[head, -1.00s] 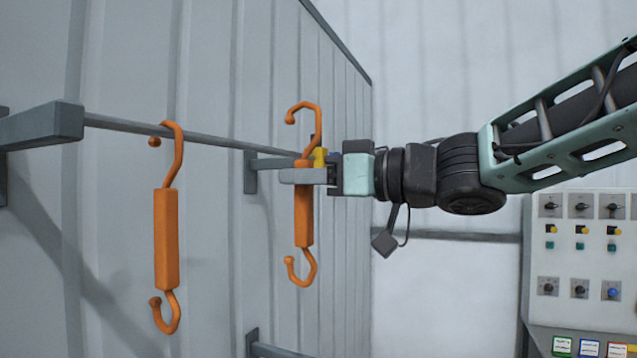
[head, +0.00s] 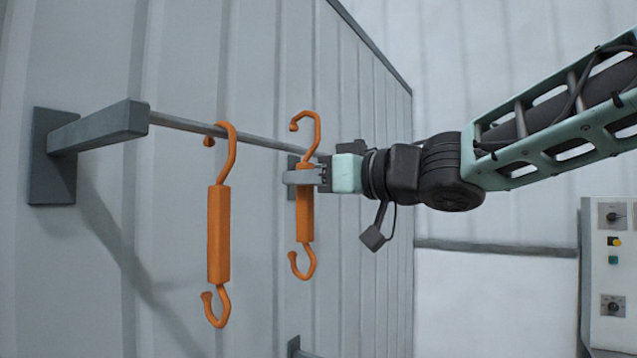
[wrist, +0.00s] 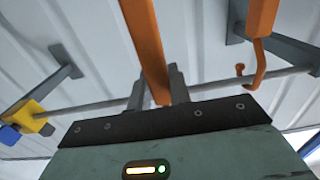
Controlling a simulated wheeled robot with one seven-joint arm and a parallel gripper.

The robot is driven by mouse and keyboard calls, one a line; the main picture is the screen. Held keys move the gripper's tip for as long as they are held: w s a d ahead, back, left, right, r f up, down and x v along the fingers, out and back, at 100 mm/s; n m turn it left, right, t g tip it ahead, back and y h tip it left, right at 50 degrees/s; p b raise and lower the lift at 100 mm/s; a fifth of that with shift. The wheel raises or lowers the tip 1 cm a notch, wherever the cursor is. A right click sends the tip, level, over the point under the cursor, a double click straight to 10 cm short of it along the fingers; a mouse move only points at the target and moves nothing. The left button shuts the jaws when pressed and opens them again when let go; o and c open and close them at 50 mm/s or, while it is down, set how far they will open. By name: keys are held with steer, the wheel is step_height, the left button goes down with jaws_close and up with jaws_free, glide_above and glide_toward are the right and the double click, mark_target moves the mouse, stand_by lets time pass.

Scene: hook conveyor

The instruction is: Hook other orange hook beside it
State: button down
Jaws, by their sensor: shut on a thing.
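One orange hook (head: 218,235) hangs upright by its upper curl from the thin grey rod (head: 185,123), left of my gripper. My gripper (head: 303,178) is shut on the body of another orange hook (head: 305,215), held upright. In the head view the held hook's upper curl, with its tip toward the left, shows above the rod line. I cannot tell whether it is in front of the rod or over it. In the wrist view the held hook (wrist: 147,45) sits between my fingers, and the hanging hook (wrist: 262,20) is to the right on the rod (wrist: 95,107).
A grey bracket (head: 98,127) carries the rod's near end off the ribbed wall (head: 60,260). A yellow block (wrist: 30,115) sits by the rod at left in the wrist view. A control panel (head: 612,270) stands far right. Rod between the two hooks is clear.

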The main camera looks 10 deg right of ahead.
steer(key=shift+w+a+f+b, duration=0.7)
steer(key=shift+a+f+b, duration=0.05)
steer(key=shift+a+f, duration=0.15)
steer(key=shift+w+a+f+b, duration=0.7)
steer(key=shift+a+f+b, duration=0.05)
steer(key=shift+a+f, duration=0.1)
steer(key=c, duration=1.2)
jaws_free()
steer(key=p+v, duration=0.6)
steer(key=v, duration=1.1)
